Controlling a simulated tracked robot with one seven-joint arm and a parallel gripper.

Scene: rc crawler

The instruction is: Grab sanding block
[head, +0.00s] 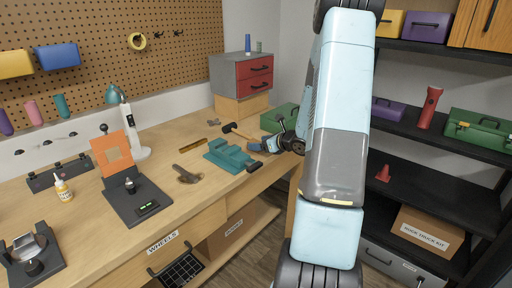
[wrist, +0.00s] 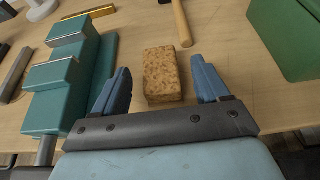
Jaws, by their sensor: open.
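The sanding block (wrist: 162,75) is a speckled tan-brown brick lying on the wooden bench in the wrist view. My gripper (wrist: 161,82) is open, with one blue finger on each side of the block. The block sits between and slightly beyond the fingertips, with a gap on both sides, wider on the right. I cannot tell how high the fingers are above the bench. In the head view my gripper (head: 258,146) is near the bench's right front edge, and the block cannot be made out there.
A teal vise (head: 230,155) stands close to the left of my gripper. A hammer (wrist: 182,22) lies just beyond the block. A green box (wrist: 287,38) stands at right. The bench's front edge is close below my gripper. A brown tool (head: 186,174) lies farther left.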

